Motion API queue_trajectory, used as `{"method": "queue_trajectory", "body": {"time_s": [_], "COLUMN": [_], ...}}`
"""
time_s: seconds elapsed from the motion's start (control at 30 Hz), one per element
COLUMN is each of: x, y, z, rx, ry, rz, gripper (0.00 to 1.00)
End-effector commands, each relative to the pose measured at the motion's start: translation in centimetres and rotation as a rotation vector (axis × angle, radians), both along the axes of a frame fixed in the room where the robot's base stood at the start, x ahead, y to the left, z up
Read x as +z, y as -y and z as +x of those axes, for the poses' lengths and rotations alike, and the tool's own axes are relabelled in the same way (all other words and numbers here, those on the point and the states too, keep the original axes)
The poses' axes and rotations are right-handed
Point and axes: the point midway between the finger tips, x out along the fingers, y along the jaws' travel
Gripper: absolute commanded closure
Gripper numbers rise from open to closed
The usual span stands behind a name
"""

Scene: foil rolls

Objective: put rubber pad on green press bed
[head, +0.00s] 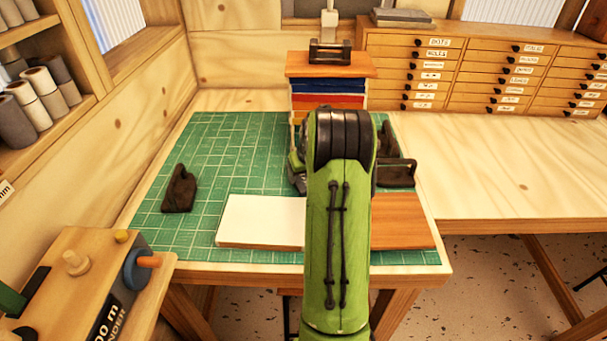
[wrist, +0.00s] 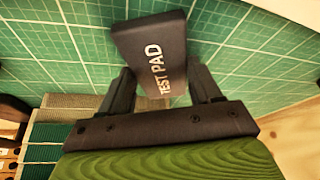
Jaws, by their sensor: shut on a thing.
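In the wrist view, my gripper (wrist: 161,78) is shut on the rubber pad (wrist: 150,42), a dark grey block with "TEST PAD" in pale letters. The pad sticks out past the fingertips, over green gridded mat; I cannot tell its height above the mat. In the head view, my green arm reaches over the table and hides the pad and most of the gripper. I cannot pick out the green press bed with certainty; part of the table behind my arm is hidden.
The green cutting mat (head: 230,140) covers the table. A white board (head: 262,220) and brown board (head: 402,222) lie near its front. Dark brown pieces stand at left (head: 180,190) and right (head: 397,174). A rack with coloured layers (head: 330,72) stands behind. The mat's left is mostly clear.

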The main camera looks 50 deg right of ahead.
Motion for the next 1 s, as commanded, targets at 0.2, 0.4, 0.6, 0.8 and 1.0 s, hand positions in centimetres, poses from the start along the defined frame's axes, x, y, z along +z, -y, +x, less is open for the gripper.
{"method": "queue_trajectory", "body": {"time_s": [0.2,0.4,0.6,0.8,1.0], "x": [-0.3,-0.3,0.0,3.9,8.8], "y": [0.0,0.0,0.0,-0.6,-1.6], "z": [0.0,0.0,0.0,-1.3,-3.0], "rx": [0.0,0.001,0.0,-0.002,0.0], "ry": [0.0,0.0,0.0,0.003,0.002], "rz": [0.0,0.0,0.0,-0.006,-0.004], "gripper": [0.26,0.11,0.11,0.11,0.11]}}
